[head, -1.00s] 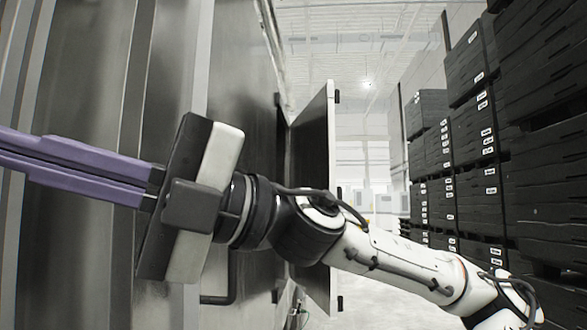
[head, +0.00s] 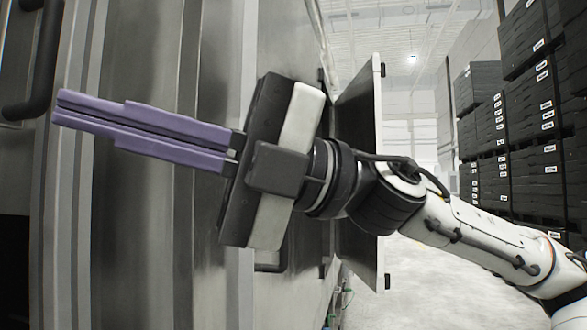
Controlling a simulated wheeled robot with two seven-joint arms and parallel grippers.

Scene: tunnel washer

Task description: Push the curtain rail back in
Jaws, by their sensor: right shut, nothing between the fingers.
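My right gripper (head: 60,108) reaches in from the right across the metal side of the washer (head: 120,245). Its two long purple fingers lie together, shut and empty, and point left. The fingertips appear in front of the ribbed metal panel; I cannot tell whether they touch it. I cannot make out the curtain rail for certain in this view. A dark bent bar (head: 45,75) shows at the upper left, beyond the fingertips. My left gripper is not in view.
A dark opening (head: 12,265) shows at the lower left edge. An open door panel (head: 360,160) stands out from the washer behind my right wrist. Stacked black crates (head: 540,110) stand at the right. Pale floor (head: 420,285) is clear between door and crates.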

